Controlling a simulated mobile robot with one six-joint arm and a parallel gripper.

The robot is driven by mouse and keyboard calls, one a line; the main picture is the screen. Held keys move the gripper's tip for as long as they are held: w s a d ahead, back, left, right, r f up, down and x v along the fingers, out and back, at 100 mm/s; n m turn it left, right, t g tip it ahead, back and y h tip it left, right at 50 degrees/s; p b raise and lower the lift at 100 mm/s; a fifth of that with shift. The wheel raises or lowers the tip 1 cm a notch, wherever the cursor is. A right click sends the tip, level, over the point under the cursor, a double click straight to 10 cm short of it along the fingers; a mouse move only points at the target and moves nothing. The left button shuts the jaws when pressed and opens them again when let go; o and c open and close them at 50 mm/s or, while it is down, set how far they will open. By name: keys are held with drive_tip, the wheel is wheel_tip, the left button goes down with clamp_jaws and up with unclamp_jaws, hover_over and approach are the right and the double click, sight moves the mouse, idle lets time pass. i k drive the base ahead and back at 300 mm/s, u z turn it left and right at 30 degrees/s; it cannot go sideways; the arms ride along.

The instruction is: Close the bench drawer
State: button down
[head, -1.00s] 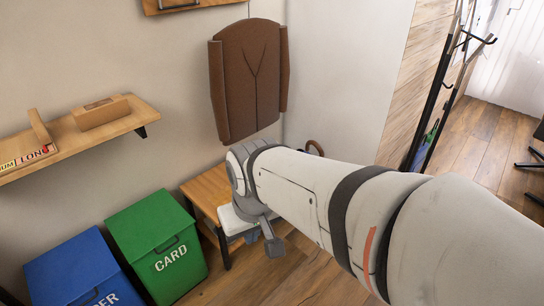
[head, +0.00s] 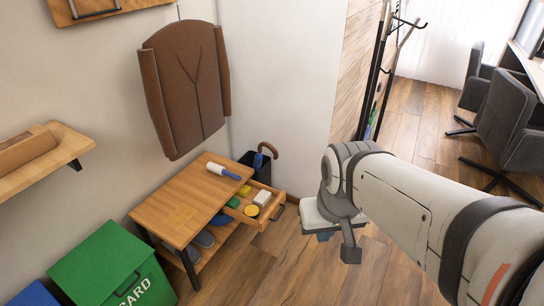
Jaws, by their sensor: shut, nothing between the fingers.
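The wooden bench (head: 165,208) stands against the wall, left of centre in the head view. Its drawer (head: 268,218) is pulled out on the right side, with a dark handle (head: 278,212) on its front. Several small things lie in the drawer, among them a white box (head: 261,198) and a round yellow item (head: 251,211). My gripper (head: 322,234) hangs to the right of the drawer front, apart from it, shut and empty. Its fingertips are small and mostly hidden by its own body.
A white roller with a blue handle (head: 222,170) lies on the bench top. Shoes (head: 203,238) rest on the shelf below. A dark umbrella stand (head: 262,170) is behind the drawer. A green bin (head: 105,265) stands at lower left. The floor in front of the drawer is clear.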

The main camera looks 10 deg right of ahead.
sight(267, 213)
drive_tip(key=i, duration=1)
